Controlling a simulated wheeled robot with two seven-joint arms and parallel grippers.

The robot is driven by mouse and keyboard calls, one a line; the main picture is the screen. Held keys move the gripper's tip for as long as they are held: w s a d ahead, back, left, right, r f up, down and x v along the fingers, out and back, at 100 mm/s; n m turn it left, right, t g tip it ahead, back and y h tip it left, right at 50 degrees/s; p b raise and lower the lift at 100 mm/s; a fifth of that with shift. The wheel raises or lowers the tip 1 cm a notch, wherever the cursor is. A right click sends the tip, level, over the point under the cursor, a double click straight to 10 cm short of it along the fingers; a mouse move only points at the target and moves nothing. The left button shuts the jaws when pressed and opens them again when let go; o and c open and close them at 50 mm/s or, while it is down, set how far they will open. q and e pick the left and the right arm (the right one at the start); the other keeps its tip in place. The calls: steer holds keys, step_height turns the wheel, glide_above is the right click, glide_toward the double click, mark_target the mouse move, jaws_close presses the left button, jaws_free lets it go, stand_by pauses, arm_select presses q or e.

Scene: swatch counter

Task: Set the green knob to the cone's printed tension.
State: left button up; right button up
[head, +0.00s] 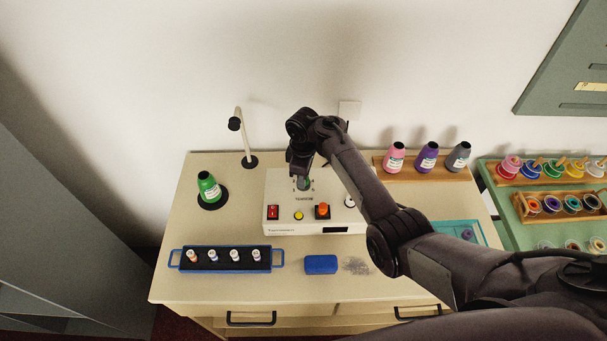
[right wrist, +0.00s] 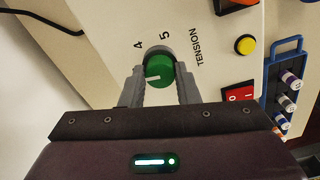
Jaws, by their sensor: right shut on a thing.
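The green knob (right wrist: 160,66) sits on the white machine's panel (right wrist: 110,25), beside the printed word TENSION. Its white pointer line points left in the right wrist view; the printed 4 and 5 show above it, and other marks are hidden. My right gripper (right wrist: 159,80) is shut on the knob, one finger on each side. In the head view this gripper (head: 302,182) reaches down to the back of the machine (head: 285,229). The green cone (head: 208,188) stands upright on a black disc at the left; its label is too small to read. My left gripper is out of view.
A red switch (head: 273,212), a yellow button (head: 298,215) and an orange control (head: 323,210) line the machine's front. A blue tray (head: 178,264) of small spools and a blue block (head: 321,264) lie in front. Three cones stand on a wooden rack (head: 411,177) at the right.

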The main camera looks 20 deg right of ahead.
steer(key=shift+r+n, duration=0.1)
steer(key=shift+n, duration=0.5)
steer(key=o, duration=1)
steer(key=shift+c, duration=0.2)
steer(key=shift+n, duration=0.3)
steer(key=shift+r, duration=0.3)
step_height(320, 180, up, 7)
steer(key=shift+r+b, duration=0.1)
steer(key=shift+b, duration=0.4)
